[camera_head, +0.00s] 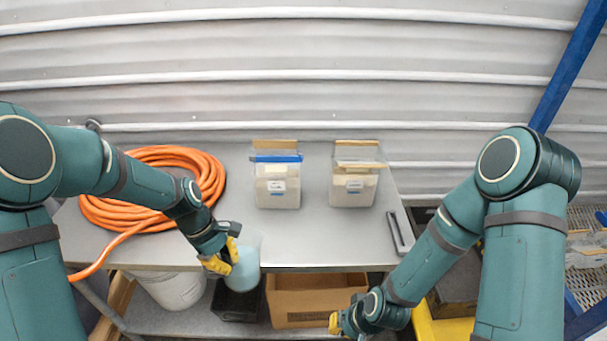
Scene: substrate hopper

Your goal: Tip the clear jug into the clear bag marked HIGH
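The clear jug (246,265) looks pale blue and upright at the table's front edge. My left gripper (230,258) has its yellow fingers against the jug's left side and appears shut on it. Two clear bags with pale contents stand upright at the back of the table: a left bag (278,198) with a blue strip near its top, and a right bag (352,196) with a tan strip. Each has a small white label, too small to read, so I cannot tell which says HIGH. My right gripper (336,323) is low in front of the table; its fingertips are unclear.
A coiled orange hose (125,213) fills the table's left side. A grey bar-like handle (399,232) lies at the right edge. The grey tabletop (320,235) is clear between bags and front edge. Below are a white bucket (172,290), a black bin (232,304) and a cardboard box (310,297).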

